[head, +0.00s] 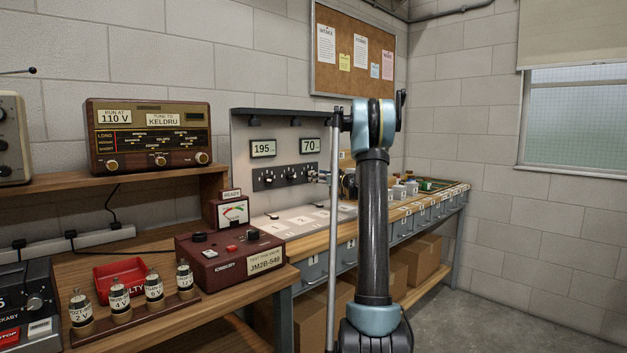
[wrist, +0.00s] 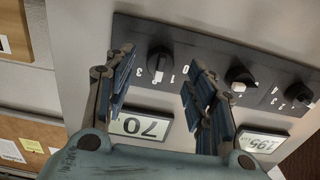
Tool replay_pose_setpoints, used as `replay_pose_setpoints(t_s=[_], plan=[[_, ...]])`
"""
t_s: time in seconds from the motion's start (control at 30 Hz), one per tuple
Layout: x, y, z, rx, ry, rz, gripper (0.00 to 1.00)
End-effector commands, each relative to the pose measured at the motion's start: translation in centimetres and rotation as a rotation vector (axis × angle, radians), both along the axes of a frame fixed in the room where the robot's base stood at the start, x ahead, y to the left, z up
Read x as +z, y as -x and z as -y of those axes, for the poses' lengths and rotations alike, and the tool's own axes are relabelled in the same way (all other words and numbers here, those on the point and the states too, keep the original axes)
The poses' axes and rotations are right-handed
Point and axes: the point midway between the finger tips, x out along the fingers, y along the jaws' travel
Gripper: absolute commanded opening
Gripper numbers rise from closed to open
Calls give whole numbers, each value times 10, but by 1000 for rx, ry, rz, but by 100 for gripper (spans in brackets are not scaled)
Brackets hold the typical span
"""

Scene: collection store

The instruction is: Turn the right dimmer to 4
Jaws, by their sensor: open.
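The dimmer panel (head: 285,177) is a dark strip with three black knobs on the grey back board. In the wrist view, which shows it upside down, the right dimmer (wrist: 160,60) is the leftmost knob. Its white mark points down in that picture; a 3 shows to its left and 0 and 1 to its right. My gripper (wrist: 160,66) is open, one finger on each side of this knob in the picture; contact cannot be told. In the head view my gripper (head: 322,177) is small beside the panel's right end, partly hidden by my arm.
Displays read 195 (head: 263,148) and 70 (head: 310,146) above the panel. The middle knob (wrist: 240,78) is right of my fingers in the wrist view. A hood (head: 275,112) overhangs the board. A bench (head: 345,228) with numbered pads (head: 300,217) lies below.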

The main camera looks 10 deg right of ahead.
Motion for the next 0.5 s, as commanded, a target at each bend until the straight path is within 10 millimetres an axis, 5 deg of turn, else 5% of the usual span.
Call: replay_pose_setpoints(t_s=[0.2,0.5], plan=[[0,-22,-16,1,0,0,50],[0,-29,-21,0,0,0,50]])
